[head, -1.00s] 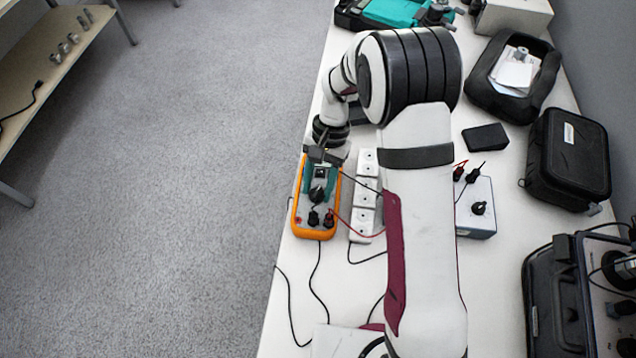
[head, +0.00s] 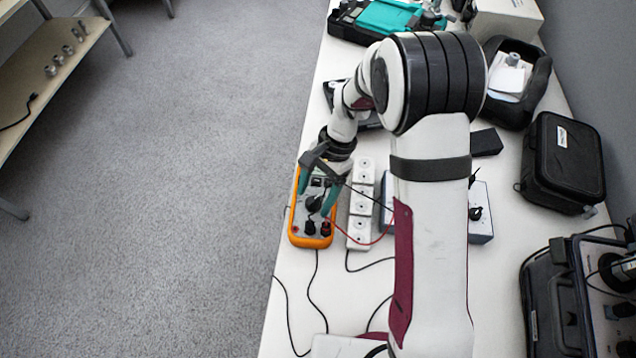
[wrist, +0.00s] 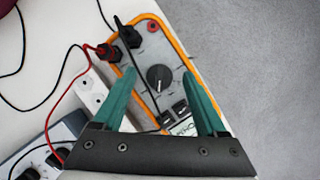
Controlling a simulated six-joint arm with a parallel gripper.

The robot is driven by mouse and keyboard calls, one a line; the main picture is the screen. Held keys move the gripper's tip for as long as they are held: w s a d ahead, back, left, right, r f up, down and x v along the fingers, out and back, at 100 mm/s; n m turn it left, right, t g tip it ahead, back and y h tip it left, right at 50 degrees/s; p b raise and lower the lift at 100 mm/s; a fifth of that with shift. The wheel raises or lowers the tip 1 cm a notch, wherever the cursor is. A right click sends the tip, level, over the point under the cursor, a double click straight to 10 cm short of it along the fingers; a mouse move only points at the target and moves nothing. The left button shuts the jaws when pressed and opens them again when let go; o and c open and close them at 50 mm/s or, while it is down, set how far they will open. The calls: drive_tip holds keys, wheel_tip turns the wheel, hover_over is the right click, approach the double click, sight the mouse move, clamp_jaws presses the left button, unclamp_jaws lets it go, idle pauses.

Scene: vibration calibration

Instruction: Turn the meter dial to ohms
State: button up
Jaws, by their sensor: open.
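The meter (head: 296,238) has an orange rim and a grey face, and lies on the white table near its left edge. Its black round dial (wrist: 159,78) has a pale pointer mark; the dial also shows in the head view (head: 314,203). My gripper (head: 317,193) is open over the meter, with its teal fingers apart. In the wrist view my gripper (wrist: 159,75) has one fingertip on each side of the dial, with a visible gap on both sides. The meter's display (wrist: 183,127) is partly in view between the fingers; its reading is not legible.
Black and red plugs (wrist: 118,44) with leads sit in the meter's end, beside the left finger in the wrist view. A white power strip (head: 360,205) lies right of the meter, and a grey box (head: 481,225) farther right. Bare floor lies left of the table.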

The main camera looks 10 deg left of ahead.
drive_tip(key=v, duration=1.5)
drive_tip(key=shift+r, duration=0.3)
drive_tip(key=shift+d+r, duration=0.1)
drive_tip(key=s+d+r+n+t, duration=0.1)
drive_tip(key=s+d, duration=0.3)
drive_tip(key=s, duration=0.8)
drive_tip(key=s+d+r+n+t+h, duration=0.1)
drive_tip(key=s+d, duration=0.3)
drive_tip(key=s, duration=0.8)
drive_tip(key=shift+s+d+t, duration=0.15)
drive_tip(key=shift+s+t, duration=0.05)
drive_tip(key=shift+t, duration=0.5)
